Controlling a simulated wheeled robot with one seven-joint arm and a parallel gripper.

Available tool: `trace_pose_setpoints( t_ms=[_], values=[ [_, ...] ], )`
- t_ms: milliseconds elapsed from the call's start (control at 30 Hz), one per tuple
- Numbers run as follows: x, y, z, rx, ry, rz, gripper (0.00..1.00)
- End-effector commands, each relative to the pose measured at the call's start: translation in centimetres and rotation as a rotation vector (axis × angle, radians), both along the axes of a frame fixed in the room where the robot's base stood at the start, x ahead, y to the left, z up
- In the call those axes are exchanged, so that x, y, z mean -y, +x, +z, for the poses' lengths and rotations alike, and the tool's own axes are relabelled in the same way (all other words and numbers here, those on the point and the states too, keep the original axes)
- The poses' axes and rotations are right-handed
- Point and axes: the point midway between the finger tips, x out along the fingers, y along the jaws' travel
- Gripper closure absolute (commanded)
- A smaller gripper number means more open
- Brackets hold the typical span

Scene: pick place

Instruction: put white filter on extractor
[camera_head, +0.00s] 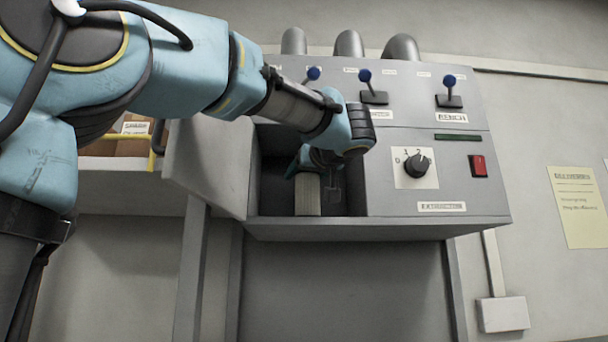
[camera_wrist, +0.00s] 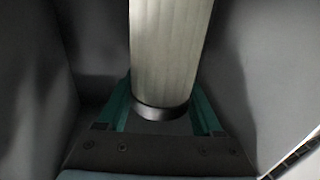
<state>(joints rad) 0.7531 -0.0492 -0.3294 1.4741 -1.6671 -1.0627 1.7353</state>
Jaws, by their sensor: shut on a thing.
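The white filter (camera_wrist: 168,50) is a pale ribbed cylinder with a dark end ring, close in front of the wrist camera. It also shows in the head view (camera_head: 308,196), upright inside the open compartment of the grey extractor (camera_head: 437,190). My gripper (camera_wrist: 162,112) has its teal fingers on both sides of the filter's dark-ringed end and is shut on it. In the head view my gripper (camera_head: 312,172) reaches into the compartment from above the filter. Whether the filter's lower end touches the compartment floor cannot be told.
The compartment's door (camera_head: 210,165) stands open on the left. The extractor's panel has a black dial (camera_head: 418,166), a red switch (camera_head: 478,166) and several blue-knobbed levers (camera_head: 366,80). Grey compartment walls (camera_wrist: 262,70) lie close around my gripper. A crate (camera_head: 112,146) sits at the left.

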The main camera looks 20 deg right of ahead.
Motion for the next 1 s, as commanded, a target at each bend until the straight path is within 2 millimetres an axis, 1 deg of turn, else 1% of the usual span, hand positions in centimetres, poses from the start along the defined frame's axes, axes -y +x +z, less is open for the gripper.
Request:
trace_pose_setpoints(
  t_ms=[167, 200, 433, 467, 767, 867, 967, 1000],
  values=[
    [0.0, 0.0, -0.1, 0.0, 0.0, 0.0, 1.0],
    [0.0, 0.0, -0.1, 0.0, 0.0, 0.0, 0.31],
    [0.0, 0.0, -0.1, 0.0, 0.0, 0.0, 0.05],
    [0.0, 0.0, -0.1, 0.0, 0.0, 0.0, 0.03],
    [0.0, -0.3, 0.0, 0.0, -0.001, 0.0, 0.03],
    [0.0, -1.3, -0.1, 0.001, -0.001, -0.002, 0.03],
    [0.0, -3.1, -0.1, 0.002, -0.002, -0.003, 0.03],
    [0.0, -4.0, -0.2, 0.002, -0.002, -0.003, 0.03]
  ],
)
